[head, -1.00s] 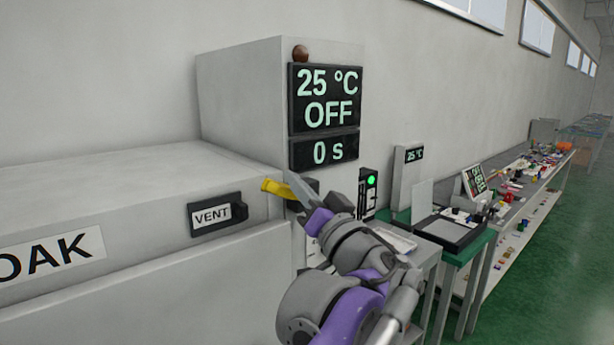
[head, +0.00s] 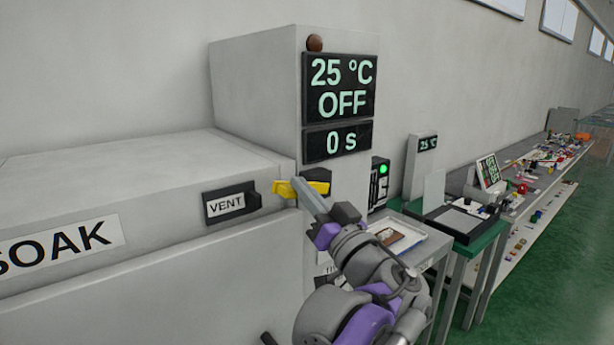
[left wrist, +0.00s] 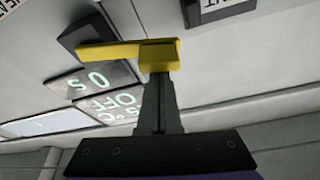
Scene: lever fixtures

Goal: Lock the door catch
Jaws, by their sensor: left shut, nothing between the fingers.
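The door catch is a yellow lever (head: 285,190) near the right end of the oven door's front, lying about level. Its black mount (head: 316,174) is on the control cabinet's face. In the left wrist view the yellow lever (left wrist: 120,54) runs across the picture, with the black mount (left wrist: 82,36) behind its left part. My left gripper (head: 298,187) is shut and empty, with its fingertips at the lever, hiding part of it. In the left wrist view its fingers (left wrist: 158,82) meet the lever's right part; contact looks likely.
The grey oven door (head: 150,252) bears a VENT slide (head: 232,203) left of the lever. The cabinet display (head: 340,88) reads 25 °C, OFF; below it a panel (head: 337,141) reads 0 s. A green-topped table (head: 470,240) and cluttered bench stand at right.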

